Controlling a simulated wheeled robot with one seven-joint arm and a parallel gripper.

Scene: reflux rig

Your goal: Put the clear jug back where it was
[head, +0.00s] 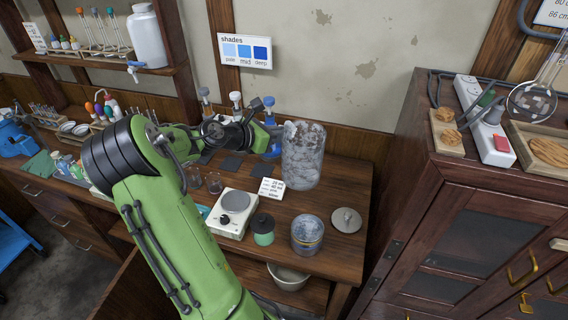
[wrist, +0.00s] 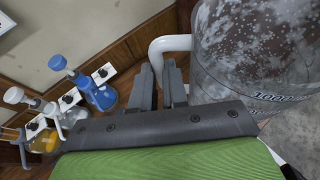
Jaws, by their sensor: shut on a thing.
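The clear jug (head: 303,158) is a tall, frosted-looking cylinder at the back right of the bench in the head view. In the wrist view the jug (wrist: 255,50) fills the upper right, with a "1000" mark and a pale curved handle (wrist: 168,46). My gripper (head: 272,140) is at the jug's left side. In the wrist view its two dark fingers (wrist: 160,88) are closed on the handle. The jug looks upright. Its base is hidden in the wrist view, and I cannot tell whether it touches the bench.
Several stoppered flasks (wrist: 97,92) stand left of the jug along the wall. On the bench are a small card (head: 270,188), a hotplate (head: 230,221), a green jar (head: 263,238), a glass vessel (head: 307,240) and a round lid (head: 346,220). A dark cabinet (head: 450,215) stands at right.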

